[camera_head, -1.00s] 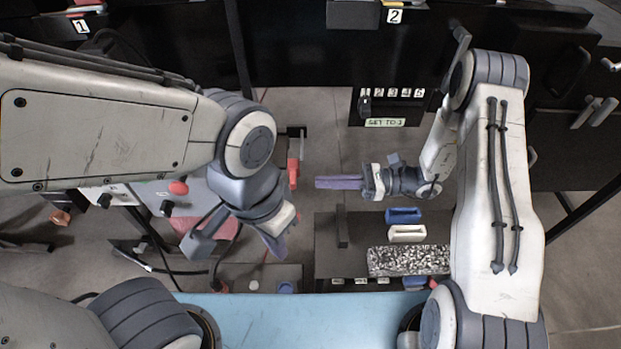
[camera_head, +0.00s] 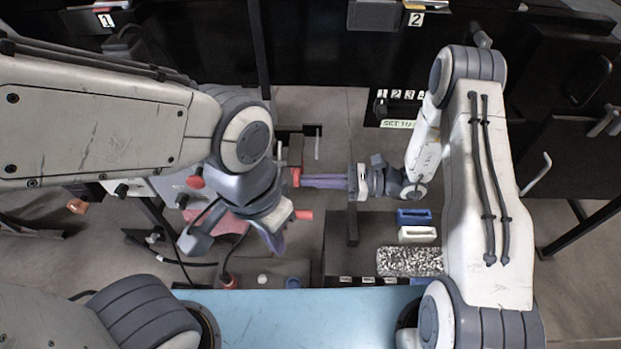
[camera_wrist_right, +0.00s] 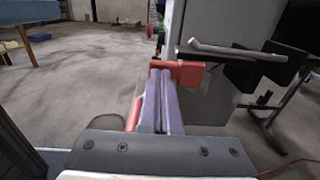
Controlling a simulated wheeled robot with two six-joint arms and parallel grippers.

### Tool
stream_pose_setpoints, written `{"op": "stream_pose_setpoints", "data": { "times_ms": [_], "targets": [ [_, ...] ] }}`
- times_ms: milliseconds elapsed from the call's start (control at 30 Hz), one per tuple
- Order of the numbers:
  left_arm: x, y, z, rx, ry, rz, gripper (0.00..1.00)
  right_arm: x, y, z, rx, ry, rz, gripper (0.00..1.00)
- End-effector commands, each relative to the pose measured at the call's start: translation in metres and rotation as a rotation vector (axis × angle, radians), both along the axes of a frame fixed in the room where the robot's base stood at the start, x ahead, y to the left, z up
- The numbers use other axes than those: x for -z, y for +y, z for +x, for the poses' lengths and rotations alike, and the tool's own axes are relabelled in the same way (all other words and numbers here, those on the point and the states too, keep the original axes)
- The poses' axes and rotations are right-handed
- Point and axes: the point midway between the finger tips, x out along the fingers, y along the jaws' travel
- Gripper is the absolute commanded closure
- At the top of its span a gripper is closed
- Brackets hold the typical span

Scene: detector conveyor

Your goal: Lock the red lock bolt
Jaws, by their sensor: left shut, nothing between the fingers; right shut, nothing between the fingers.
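A red lock bolt (camera_head: 296,176) shows in the head view beside a dark bracket, at the tips of my right gripper. In the right wrist view, the red bolt piece (camera_wrist_right: 190,72) stands at the fingertips, in front of a grey cabinet side. My right gripper (camera_head: 306,181) is shut with purple fingers together, empty; its tips are at or against the red piece, and contact is not certain. The shut fingers also show in the right wrist view (camera_wrist_right: 160,80). My left gripper (camera_head: 276,240) is shut and empty, lower left, pointing down. Its arm hides part of the grey panel.
A red piece (camera_head: 303,215) shows just beside my left gripper. A dark stand with a blue holder (camera_head: 414,217), a white holder (camera_head: 417,234) and a speckled block (camera_head: 409,261) is at lower right. A light blue surface (camera_head: 300,315) is in front. Black cabinets stand behind.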

Motion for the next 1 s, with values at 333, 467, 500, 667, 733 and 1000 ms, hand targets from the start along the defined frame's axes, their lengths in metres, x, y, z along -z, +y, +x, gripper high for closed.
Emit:
{"op": "stream_pose_setpoints", "data": {
  "times_ms": [333,467,500,667,733,1000],
  "targets": [
    [-0.001,0.0,0.0,0.0,0.0,0.0,1.0,0.0,-0.004,0.0,0.02,-0.001,0.0,1.0],
    [-0.001,0.0,0.0,0.0,0.0,0.0,1.0,0.0,-0.005,0.0,0.019,-0.001,0.001,1.0],
    [-0.001,0.0,0.0,0.0,0.0,0.0,1.0,0.0,-0.007,0.0,0.019,-0.001,0.001,1.0],
    [-0.001,0.0,0.0,0.0,0.0,0.0,1.0,0.0,-0.027,0.0,0.018,-0.001,0.001,1.0],
    [-0.001,0.0,0.0,0.0,0.0,0.0,1.0,0.0,-0.04,0.0,0.016,-0.002,0.002,1.0],
    [0.011,0.0,0.0,0.0,0.0,0.0,1.0,0.002,-0.103,-0.004,0.016,-0.003,0.0,1.0]
  ]
}}
